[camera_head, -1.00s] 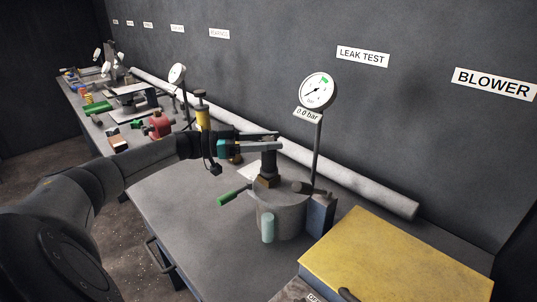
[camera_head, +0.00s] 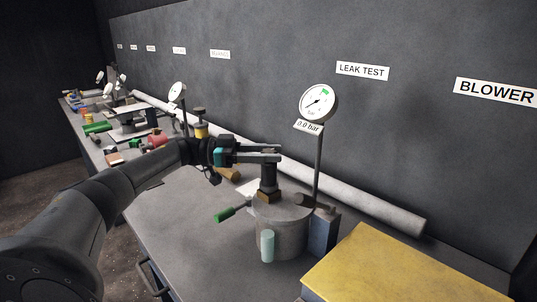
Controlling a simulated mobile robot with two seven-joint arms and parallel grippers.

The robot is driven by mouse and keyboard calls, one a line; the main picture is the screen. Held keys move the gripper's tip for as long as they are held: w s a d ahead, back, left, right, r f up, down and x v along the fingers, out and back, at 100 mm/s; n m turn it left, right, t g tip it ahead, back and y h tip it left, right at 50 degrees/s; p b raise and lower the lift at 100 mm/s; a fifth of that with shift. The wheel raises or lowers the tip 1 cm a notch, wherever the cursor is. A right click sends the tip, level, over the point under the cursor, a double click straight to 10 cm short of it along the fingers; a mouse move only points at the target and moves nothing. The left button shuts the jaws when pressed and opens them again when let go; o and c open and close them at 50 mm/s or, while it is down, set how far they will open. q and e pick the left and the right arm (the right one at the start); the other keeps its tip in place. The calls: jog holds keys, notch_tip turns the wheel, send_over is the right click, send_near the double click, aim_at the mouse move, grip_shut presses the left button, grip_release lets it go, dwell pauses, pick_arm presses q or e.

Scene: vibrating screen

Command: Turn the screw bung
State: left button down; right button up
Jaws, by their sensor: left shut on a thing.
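The screw bung (camera_head: 268,178) is a dark upright post above a brass-coloured block, on top of a grey cylindrical vessel (camera_head: 276,230). My left gripper (camera_head: 272,153) reaches in from the left. Its two dark fingers lie level at the top of the bung and are shut on it. The fingers hide the bung's upper end. The vessel has a green-handled lever on its left and a pale teal cylinder on its front. A round dial gauge (camera_head: 319,103) on a post stands behind it, with a tag reading 0.0 bar. My right gripper is not in view.
A yellow box (camera_head: 385,268) stands right of the vessel, and a blue-grey block (camera_head: 323,232) sits between them. A long grey pipe (camera_head: 350,193) lies along the wall. The bench (camera_head: 185,222) is clear left of the vessel. Several small parts crowd its far end.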

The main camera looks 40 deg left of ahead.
pick_arm(q)
jog(key=shift+c, duration=1.8)
grip_release()
jog(key=b+v, duration=0.6)
jog(key=v, duration=0.9)
jog(key=shift+b, duration=0.3)
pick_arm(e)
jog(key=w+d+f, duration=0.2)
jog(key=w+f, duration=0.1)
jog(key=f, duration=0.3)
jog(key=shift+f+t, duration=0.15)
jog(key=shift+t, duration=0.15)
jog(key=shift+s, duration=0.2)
